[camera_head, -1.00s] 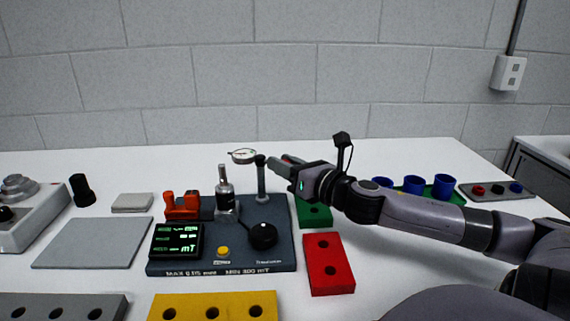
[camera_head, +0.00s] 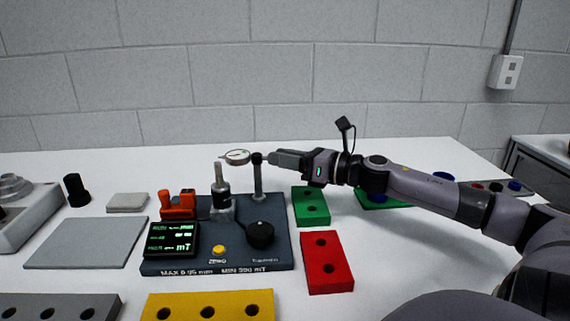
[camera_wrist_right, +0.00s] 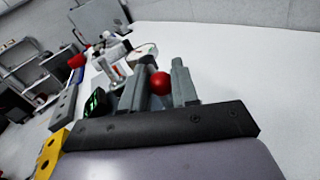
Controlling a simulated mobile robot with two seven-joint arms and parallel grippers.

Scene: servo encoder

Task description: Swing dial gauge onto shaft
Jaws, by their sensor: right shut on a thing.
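The dial gauge (camera_head: 237,157) is a round white dial on an arm at the top of a grey post (camera_head: 258,180) on the dark test stand (camera_head: 215,264). The upright shaft (camera_head: 218,175) of the encoder unit (camera_head: 221,203) stands left of the post, near and below the gauge. In the right wrist view, the gauge (camera_wrist_right: 143,52) is beyond my fingers. My right gripper (camera_head: 271,158) is beside the post top. In the wrist view, it is shut on a red ball knob (camera_wrist_right: 162,83). The left gripper is out of view.
A grey mat (camera_head: 88,242) lies left. Table behind the stand is clear.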

